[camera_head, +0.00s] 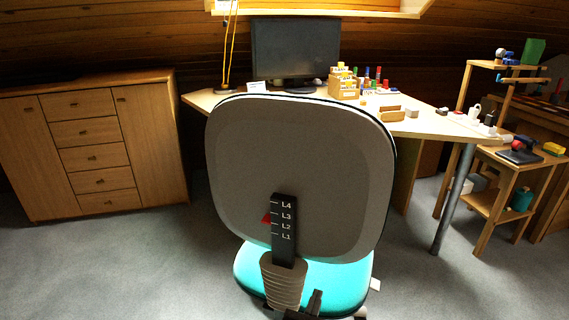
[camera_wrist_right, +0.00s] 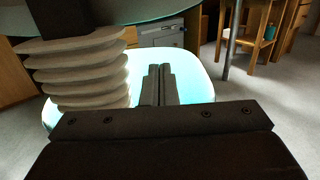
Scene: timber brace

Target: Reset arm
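My right gripper (camera_head: 315,298) is low in the head view, just right of the grey ribbed column cover of the office chair (camera_head: 300,150). In the right wrist view the two dark fingers of the gripper (camera_wrist_right: 158,72) are close together with nothing seen between them. They show against the turquoise seat (camera_wrist_right: 190,80); I cannot tell whether they touch it. The ribbed cover (camera_wrist_right: 88,70) is close on their left. My left gripper is in neither view.
The chair's backrest stands before a desk (camera_head: 440,122) with a monitor (camera_head: 295,48), small boxes and markers. A wooden cabinet (camera_head: 90,145) is at left. A small wooden shelf stand (camera_head: 500,205) is at right. Grey floor (camera_head: 130,265) is clear at front left.

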